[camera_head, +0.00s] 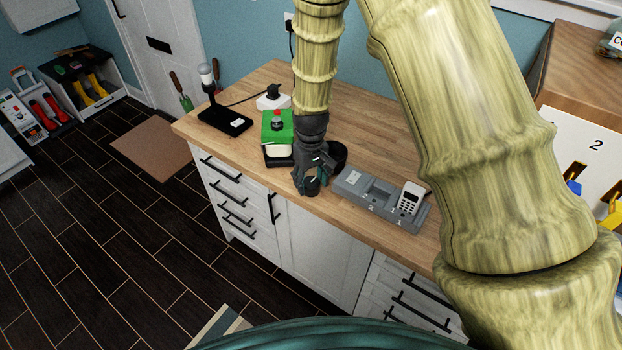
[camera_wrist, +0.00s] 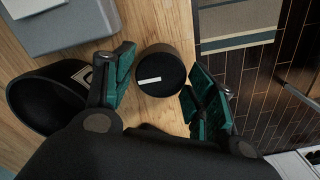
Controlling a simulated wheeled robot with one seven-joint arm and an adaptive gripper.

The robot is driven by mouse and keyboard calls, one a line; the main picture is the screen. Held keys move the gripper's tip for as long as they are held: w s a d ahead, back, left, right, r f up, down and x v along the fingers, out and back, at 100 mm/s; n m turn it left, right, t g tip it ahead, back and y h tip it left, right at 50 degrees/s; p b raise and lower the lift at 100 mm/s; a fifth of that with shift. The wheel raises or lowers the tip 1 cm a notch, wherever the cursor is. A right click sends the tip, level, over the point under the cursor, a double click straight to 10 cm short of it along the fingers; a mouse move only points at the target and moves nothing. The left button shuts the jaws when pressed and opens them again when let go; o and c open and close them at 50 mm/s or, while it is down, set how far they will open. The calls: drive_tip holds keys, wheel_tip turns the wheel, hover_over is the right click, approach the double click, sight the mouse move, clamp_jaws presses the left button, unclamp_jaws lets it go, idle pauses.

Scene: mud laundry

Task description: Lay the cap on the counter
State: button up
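A small round black cap (camera_wrist: 161,72) with a white strip on its face lies between my gripper's fingertips in the wrist view. My gripper (camera_head: 312,181) is low at the counter's front edge, its fingers spread to either side of the cap. Whether the fingers press on the cap or stand just clear of it is not plain, nor whether the cap rests on the wood. The counter (camera_head: 262,88) has a light wooden top over white drawers. A round black open container (camera_head: 338,154) stands just behind my gripper; it also shows at left in the wrist view (camera_wrist: 38,103).
A green box (camera_head: 277,126) and a black lamp stand (camera_head: 224,121) are to the left. The counter's front edge is close to the cap.

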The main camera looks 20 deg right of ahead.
sight(311, 181)
idle(0.3)
wheel_tip(311, 181, up, 12)
drive_tip(key=b, duration=0.4)
drive_tip(key=shift+r, duration=0.15)
idle(0.4)
